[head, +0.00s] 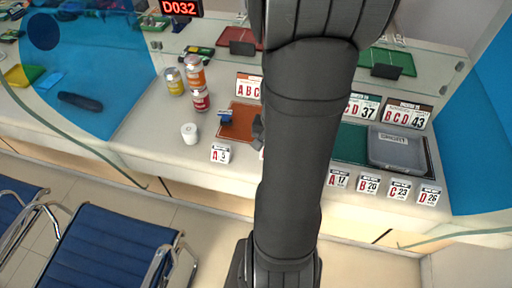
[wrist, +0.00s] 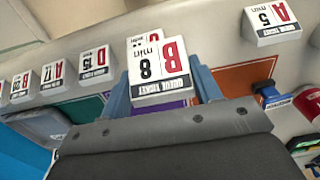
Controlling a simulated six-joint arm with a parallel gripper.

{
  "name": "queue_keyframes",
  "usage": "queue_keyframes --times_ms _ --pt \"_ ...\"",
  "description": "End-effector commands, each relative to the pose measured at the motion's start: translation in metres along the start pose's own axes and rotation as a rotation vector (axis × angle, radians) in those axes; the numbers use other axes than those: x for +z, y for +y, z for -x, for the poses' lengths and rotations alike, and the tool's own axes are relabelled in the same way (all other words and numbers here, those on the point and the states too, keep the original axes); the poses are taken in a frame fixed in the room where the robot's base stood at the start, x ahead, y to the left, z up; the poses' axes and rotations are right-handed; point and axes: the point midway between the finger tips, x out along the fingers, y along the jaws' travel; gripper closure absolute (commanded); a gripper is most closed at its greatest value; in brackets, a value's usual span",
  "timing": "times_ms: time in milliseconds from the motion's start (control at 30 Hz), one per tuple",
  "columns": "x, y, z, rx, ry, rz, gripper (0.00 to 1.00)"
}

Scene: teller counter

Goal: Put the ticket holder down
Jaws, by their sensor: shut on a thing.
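In the wrist view a white ticket holder (wrist: 160,72) marked B 8 stands between the two blue-grey fingers of my gripper (wrist: 163,88). The fingers are shut on its sides. A second white number card or block (wrist: 150,43) shows just behind it; I cannot tell whether they touch. In the head view my arm hides nearly all of my gripper (head: 258,132) and the held holder. A gap between the holder's base and the counter cannot be judged.
Holder A 5 (head: 220,153) stands left of my arm. Holders A 17 (head: 338,179), B 20 (head: 368,186), C 23 (head: 398,190) and D 26 (head: 428,195) line the front edge at right. Cans (head: 195,75), a white roll (head: 189,133), an orange mat (head: 236,121) and a grey box (head: 396,153) are nearby.

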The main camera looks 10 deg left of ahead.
Motion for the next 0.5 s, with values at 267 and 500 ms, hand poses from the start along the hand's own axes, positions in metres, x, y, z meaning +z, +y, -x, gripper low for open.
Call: queue_keyframes --times_ms 267,500 --pt "0.005 0.035 0.021 0.0 0.0 -0.002 0.65" --pt "0.006 0.042 0.025 0.0 -0.001 0.0 0.65"
